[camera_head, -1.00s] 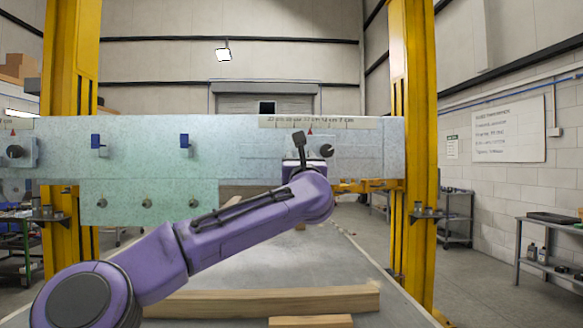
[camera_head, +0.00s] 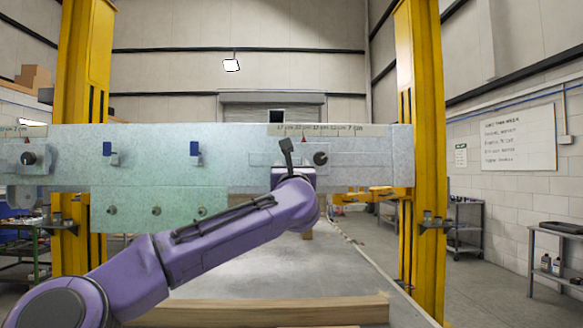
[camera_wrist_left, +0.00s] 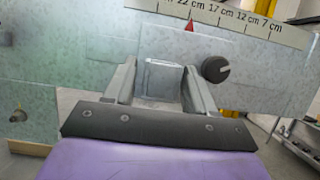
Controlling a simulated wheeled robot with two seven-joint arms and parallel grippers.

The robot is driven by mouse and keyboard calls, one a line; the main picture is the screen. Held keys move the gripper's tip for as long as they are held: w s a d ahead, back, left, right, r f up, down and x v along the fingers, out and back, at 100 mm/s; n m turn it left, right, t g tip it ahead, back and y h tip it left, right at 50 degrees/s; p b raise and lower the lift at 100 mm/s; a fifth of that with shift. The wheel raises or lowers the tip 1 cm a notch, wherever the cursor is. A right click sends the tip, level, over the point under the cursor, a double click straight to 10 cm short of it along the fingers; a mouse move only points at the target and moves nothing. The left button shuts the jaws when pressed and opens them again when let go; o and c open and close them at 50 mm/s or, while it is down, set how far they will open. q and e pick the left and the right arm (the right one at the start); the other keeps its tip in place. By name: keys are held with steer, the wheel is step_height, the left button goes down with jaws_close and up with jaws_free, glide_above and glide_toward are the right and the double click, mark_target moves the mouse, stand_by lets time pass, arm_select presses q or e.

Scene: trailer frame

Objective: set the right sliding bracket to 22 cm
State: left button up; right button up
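The right sliding bracket is a pale metal piece on the speckled grey-green beam (camera_head: 225,172). Its dark round knob (camera_head: 320,158) also shows in the left wrist view (camera_wrist_left: 215,69). A red pointer (camera_wrist_left: 190,26) stands at the lower edge of the cm scale (camera_wrist_left: 225,17), close below the 22 cm label. My left gripper (camera_wrist_left: 163,85) has its fingers apart on either side of the bracket's upright block (camera_wrist_left: 164,76). The right finger is at the block's right side; a narrow gap shows on the left. In the head view my purple wrist hides part of the bracket. My right gripper is not in view.
Another sliding bracket (camera_head: 29,159) with a knob sits at the beam's left end. Blue-topped pegs (camera_head: 196,150) stick out from the beam. Yellow posts (camera_head: 427,160) stand at both ends. Wooden bars (camera_head: 270,311) lie in front below.

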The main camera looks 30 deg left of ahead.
arm_select(q)
steer(key=b+v, duration=0.5)
steer(key=v, duration=0.5)
steer(key=shift+s+f+b, duration=0.15)
steer(key=shift+s+b, duration=0.05)
steer(key=shift+b, duration=0.15)
steer(key=shift+d, duration=0.1)
